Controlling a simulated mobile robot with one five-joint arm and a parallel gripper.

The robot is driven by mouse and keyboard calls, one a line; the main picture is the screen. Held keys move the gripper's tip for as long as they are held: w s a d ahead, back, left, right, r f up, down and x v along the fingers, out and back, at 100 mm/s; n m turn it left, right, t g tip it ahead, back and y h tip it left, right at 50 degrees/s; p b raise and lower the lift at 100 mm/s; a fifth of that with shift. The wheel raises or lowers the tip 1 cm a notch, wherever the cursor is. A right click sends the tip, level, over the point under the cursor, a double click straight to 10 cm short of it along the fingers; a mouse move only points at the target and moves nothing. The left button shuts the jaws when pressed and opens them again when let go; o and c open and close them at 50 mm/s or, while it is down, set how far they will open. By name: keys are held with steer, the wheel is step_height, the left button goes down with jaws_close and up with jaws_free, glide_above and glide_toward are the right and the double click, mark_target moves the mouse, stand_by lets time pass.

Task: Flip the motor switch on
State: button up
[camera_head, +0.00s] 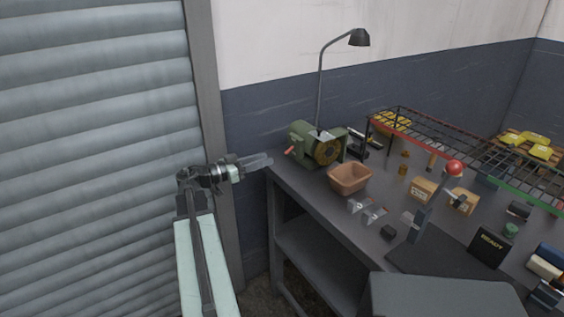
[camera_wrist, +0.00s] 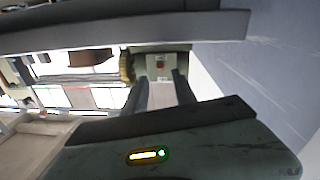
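The motor (camera_head: 302,140) is a green bench machine with a round yellow-brown wheel (camera_head: 326,152), standing at the back left corner of the workbench. A small red part (camera_head: 289,151), which looks like the switch, sticks out on its left side. My gripper (camera_head: 268,160) is just left of the motor, pointing at that side, apart from the red part. In the wrist view the motor's side (camera_wrist: 147,62) is ahead, with a small red switch (camera_wrist: 160,65) on it. My gripper (camera_wrist: 162,85) also shows there, its two fingers apart with nothing held between them.
The workbench (camera_head: 301,192) runs right. A brown bin (camera_head: 349,178) sits in front of the motor, and a lamp (camera_head: 319,85) rises behind it. A lever with a red ball (camera_head: 454,168), boxes and a wire rack (camera_head: 420,131) stand farther right. A shutter (camera_head: 90,150) is at left.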

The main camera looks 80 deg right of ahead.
mark_target(289, 150)
steer(key=x, duration=0.7)
steer(key=shift+s+d, duration=0.15)
steer(key=shift+s, duration=0.1)
